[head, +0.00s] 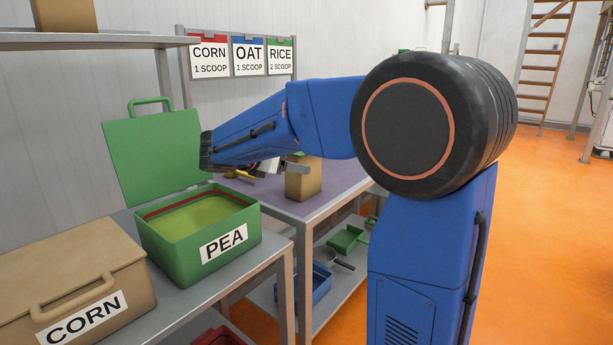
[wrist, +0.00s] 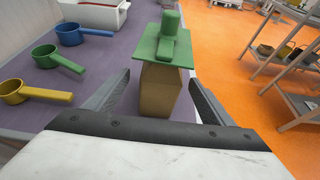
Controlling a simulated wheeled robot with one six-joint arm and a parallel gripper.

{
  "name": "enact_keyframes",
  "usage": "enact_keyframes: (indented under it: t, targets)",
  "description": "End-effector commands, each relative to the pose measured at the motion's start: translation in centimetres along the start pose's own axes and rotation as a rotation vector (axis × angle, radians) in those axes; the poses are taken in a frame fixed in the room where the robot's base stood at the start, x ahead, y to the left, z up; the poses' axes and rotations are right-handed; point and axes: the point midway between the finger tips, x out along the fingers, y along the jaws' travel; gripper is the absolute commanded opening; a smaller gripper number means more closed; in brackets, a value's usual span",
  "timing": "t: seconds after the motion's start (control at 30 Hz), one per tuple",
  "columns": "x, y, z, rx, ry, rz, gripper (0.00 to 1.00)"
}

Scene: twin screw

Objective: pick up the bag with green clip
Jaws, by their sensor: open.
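The brown bag with the green clip stands upright on the purple tabletop; its tan body (wrist: 158,92) and green clip (wrist: 167,45) show in the wrist view. In the head view the tan bag (head: 304,182) stands beyond my arm, and its top is hidden behind the arm. My gripper (wrist: 160,80) is open, with one finger on each side of the bag in the wrist view. Gaps show between the fingers and the bag, so I see no grip on it. In the head view my gripper (head: 272,168) is partly hidden by my arm.
Yellow (wrist: 20,91), green (wrist: 47,54) and blue (wrist: 72,34) scoops lie left of the bag in the wrist view. A white bin (wrist: 95,12) stands behind. An open green PEA box (head: 165,253) and a CORN box (head: 60,280) stand on the near bench.

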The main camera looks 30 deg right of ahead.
Motion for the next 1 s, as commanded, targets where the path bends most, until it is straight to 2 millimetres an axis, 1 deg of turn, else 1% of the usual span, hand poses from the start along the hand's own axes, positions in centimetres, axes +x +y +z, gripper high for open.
enact_keyframes:
  t: [0.13, 0.3, 0.47, 0.8, 1.0]
  targets:
    - [0.6, 0.1, 0.0, -0.003, -0.002, -0.001, 0.77]
    - [2.1, 0.0, 0.0, -0.002, -0.001, -0.001, 0.77]
    - [3.0, -0.1, -0.1, -0.003, -0.001, -0.001, 0.77]
    - [7.2, -0.3, -0.3, -0.002, -0.001, -0.002, 0.77]
    - [7.5, -0.2, -0.3, -0.002, -0.002, 0.001, 0.77]
